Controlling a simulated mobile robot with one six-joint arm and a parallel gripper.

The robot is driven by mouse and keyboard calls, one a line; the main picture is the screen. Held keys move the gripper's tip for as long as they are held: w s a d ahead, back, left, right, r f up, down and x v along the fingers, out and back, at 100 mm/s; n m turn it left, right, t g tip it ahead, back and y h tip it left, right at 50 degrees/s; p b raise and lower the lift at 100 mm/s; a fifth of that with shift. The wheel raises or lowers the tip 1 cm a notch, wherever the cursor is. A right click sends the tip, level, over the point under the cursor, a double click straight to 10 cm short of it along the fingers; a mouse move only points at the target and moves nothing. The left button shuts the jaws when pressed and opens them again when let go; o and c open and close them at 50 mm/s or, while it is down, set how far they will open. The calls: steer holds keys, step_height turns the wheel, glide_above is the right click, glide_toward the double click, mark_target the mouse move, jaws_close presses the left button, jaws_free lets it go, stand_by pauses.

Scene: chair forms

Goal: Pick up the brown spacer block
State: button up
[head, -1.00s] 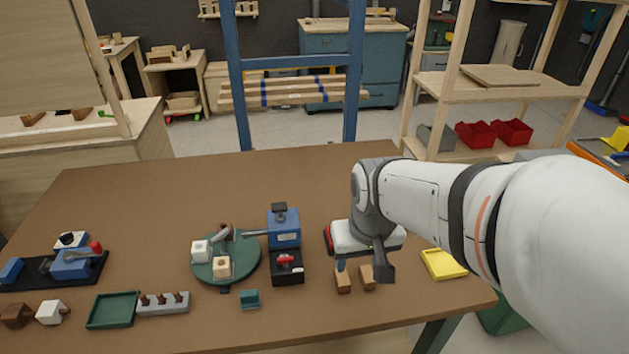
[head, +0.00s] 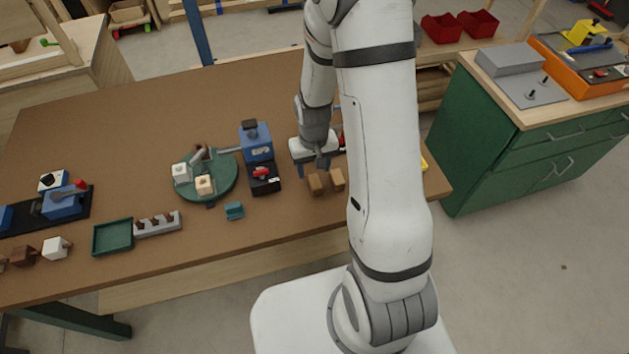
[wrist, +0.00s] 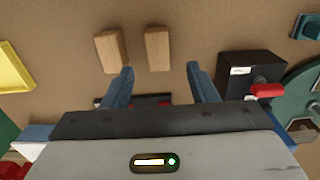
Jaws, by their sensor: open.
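Two small upright wooden brown blocks stand side by side near the table's front right, one on the left (head: 316,184) and one on the right (head: 338,180). They look alike, and I cannot tell which is the spacer block. In the wrist view the head view's left block (wrist: 157,48) lies ahead of the space between my fingers, and the other block (wrist: 110,51) is ahead of the left finger. My gripper (wrist: 161,78) is open and empty, pointing down. In the head view my gripper (head: 319,164) is just behind the blocks, its fingers partly hidden.
A black-and-blue fixture with a red knob (head: 263,174) stands close left of my gripper. A green round plate (head: 222,185), a teal piece (head: 234,211) and a green tray (head: 112,237) are further left. A yellow tray (wrist: 12,70) is on the other side of the blocks.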

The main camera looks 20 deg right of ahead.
mark_target(315, 181)
steer(key=shift+s+d+f+p, duration=0.1)
steer(key=shift+f+p, duration=0.35)
steer(key=shift+f, duration=1.2)
steer(key=shift+s+f+p, duration=0.1)
steer(key=shift+f+p, duration=0.3)
steer(key=shift+f, duration=1.25)
steer(key=shift+c, duration=0.5)
steer(key=c, duration=1)
steer(key=shift+c, duration=0.2)
steer(key=shift+r, duration=0.1)
